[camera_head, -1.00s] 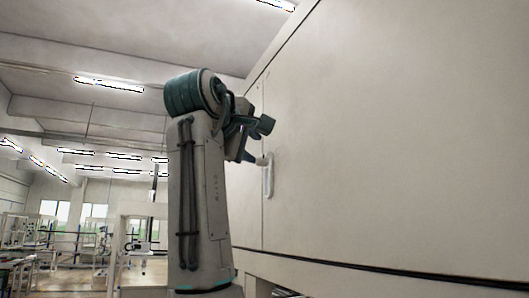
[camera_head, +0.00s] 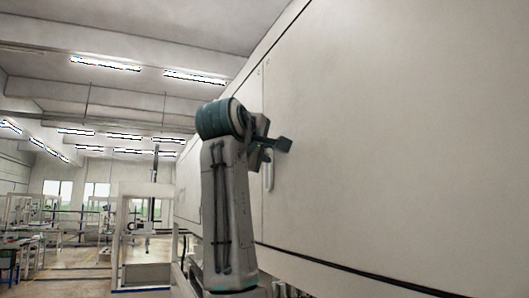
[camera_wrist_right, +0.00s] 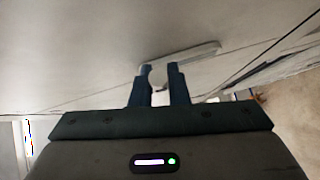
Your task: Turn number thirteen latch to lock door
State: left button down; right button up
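A slim pale latch handle (camera_head: 268,174) stands upright on the big off-white door panel (camera_head: 390,130), beside a vertical seam. I cannot read a number on it. My right gripper (camera_head: 277,151) is at the handle's upper end in the head view and covers part of it. In the right wrist view the handle (camera_wrist_right: 195,54) stretches right from behind the two dark blue fingers of my right gripper (camera_wrist_right: 160,70). The fingers are apart, with a pale rounded part of the latch showing in the gap. Contact cannot be made out. My left gripper is not in view.
The panel wall runs along the right side, with a dark lower edge (camera_head: 370,273). A white frame stand (camera_head: 146,225) and workbenches stand in the hall at left. The space left of my right arm looks free.

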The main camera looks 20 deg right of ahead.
grip_shut()
jog(key=shift+f+b, duration=0.25)
jog(key=shift+b, duration=0.2)
jog(key=f+m+h+b, duration=0.1)
jog(key=b, duration=0.1)
jog(key=m+t+h+b, duration=0.1)
jog(key=m+b, duration=0.1)
jog(key=w+f+m+t+h+b, duration=0.1)
jog(key=b, duration=0.1)
jog(key=shift+f, duration=0.3)
jog(key=shift+w+f+m+h+b, duration=0.15)
jog(key=shift+w+m+h+b, duration=0.1)
jog(key=shift+m+h+b, duration=0.5)
jog(key=shift+m, duration=0.35)
jog(key=o, duration=0.7)
grip_release()
jog(key=shift+o, duration=0.2)
